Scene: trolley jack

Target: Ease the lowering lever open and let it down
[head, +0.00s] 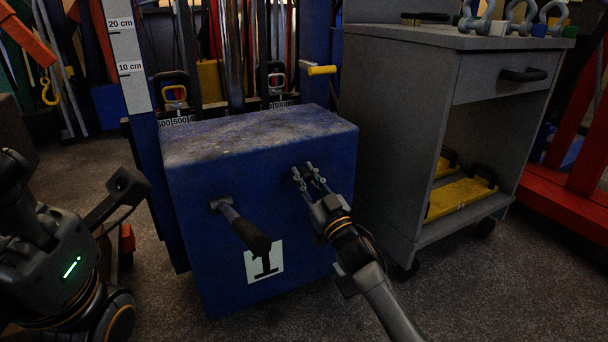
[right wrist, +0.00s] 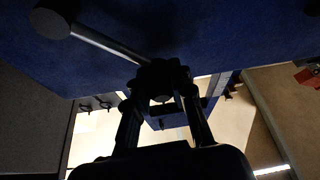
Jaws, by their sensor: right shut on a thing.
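My right gripper (head: 308,173) is at the front face, to the right of that lever. Its fingers are shut on a small dark part (right wrist: 158,76) at the blue face, seen in the right wrist view. I cannot tell if this part is the lowering lever; the fingers partly hide it. My left arm shows at the left edge, without clear fingertips.
A grey cabinet (head: 400,130) on castors stands close on the right, with shackles on top and yellow items on its shelf. A yellow-handled lever (head: 322,70) is behind the block. A white scale (head: 124,55) stands at the left. Red frames are at the far right.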

